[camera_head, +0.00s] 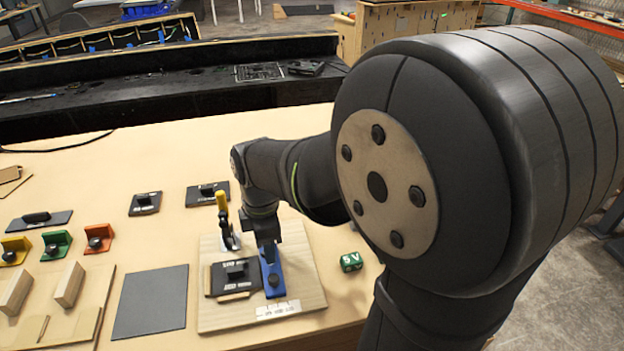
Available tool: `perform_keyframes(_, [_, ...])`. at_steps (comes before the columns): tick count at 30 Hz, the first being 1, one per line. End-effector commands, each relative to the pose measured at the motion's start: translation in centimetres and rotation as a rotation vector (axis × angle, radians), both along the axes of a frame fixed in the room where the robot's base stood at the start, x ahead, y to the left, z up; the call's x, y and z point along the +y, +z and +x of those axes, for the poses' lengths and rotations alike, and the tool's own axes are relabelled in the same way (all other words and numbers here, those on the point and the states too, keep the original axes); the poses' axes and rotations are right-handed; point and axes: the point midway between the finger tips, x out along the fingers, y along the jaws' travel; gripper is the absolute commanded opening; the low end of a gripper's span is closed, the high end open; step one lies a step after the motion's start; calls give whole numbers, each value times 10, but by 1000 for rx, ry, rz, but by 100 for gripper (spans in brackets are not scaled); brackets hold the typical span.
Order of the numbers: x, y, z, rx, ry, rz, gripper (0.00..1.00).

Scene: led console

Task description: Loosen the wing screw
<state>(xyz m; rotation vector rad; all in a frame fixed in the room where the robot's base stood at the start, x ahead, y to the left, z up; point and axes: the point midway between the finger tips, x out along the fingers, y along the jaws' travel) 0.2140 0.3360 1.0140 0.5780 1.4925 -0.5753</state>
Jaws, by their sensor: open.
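A blue bracket (273,283) stands on a light wooden board (305,290), with a small dark knob-like part on it that may be the wing screw (274,281). It is too small to make out its wings. My gripper (268,256) points down at the upper part of the blue bracket and hides some of it. It is open; I cannot tell whether its fingers touch anything. A black module (228,279) lies on the board, left of the blue bracket. A yellow-handled toggle clamp (223,215) stands behind the module.
A grey mat (152,302) lies to the left. Yellow (14,250), green (56,244) and orange brackets (98,238) stand farther left. Black modules (145,203) lie behind. My arm covers the right side.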

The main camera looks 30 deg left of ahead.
Motion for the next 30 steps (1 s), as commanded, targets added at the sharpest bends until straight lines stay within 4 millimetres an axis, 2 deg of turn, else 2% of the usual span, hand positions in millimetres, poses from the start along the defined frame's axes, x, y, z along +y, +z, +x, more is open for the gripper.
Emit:
perform_keyframes(5, [1, 24, 1, -15, -104, 28, 44])
perform_keyframes(11, [1, 34, 0, -7, -441, 23, 44])
perform_keyframes(21, [1, 54, 0, 2, -1124, 8, 44])
perform_keyframes(25, [0, 59, 0, 2, -1311, 4, 44])
perform_keyframes(30, [0, 62, 0, 1, -1434, -1, 44])
